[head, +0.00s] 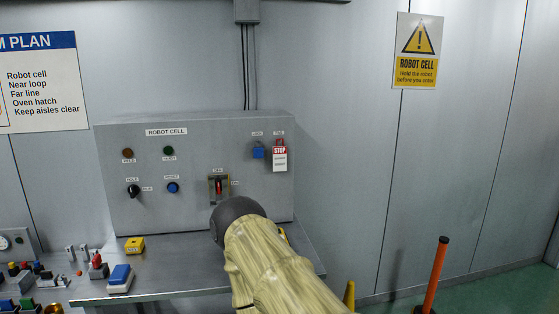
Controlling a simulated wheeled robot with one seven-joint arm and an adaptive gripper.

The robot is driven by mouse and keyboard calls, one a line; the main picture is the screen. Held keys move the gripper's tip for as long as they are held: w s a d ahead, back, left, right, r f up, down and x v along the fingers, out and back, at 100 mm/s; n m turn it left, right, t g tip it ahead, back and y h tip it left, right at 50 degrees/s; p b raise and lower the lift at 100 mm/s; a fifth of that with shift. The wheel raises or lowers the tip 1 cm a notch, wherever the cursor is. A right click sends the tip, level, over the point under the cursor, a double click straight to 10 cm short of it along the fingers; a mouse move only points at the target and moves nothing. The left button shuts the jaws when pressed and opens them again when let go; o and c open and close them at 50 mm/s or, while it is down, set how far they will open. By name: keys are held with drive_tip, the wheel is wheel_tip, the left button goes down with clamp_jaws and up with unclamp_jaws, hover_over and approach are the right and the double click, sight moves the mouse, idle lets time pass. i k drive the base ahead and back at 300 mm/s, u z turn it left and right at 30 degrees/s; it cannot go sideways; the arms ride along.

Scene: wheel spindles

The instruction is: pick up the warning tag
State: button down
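A small red and white warning tag (280,156) with the word STOP hangs on the right part of the grey control panel (110,180), in the head view. It hangs just right of a blue padlock-like piece (258,151), under a small label. My arm, in a pale yellow sleeve with a dark round end, reaches up from the bottom in front of the panel's lower right. Its end is below and left of the tag, apart from it in the picture. My gripper's fingers cannot be seen.
A red-handled switch (219,187) sits just above my arm's end. A dark knob (133,191) and a blue button (172,187) are on the panel's left. A yellow box (134,245) and a blue-topped box (120,278) stand on the bench. An orange post (435,275) stands right.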

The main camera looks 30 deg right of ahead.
sight(280, 153)
drive_tip(key=u, duration=0.7)
drive_tip(key=i, duration=0.6)
drive_tip(key=z, duration=0.6)
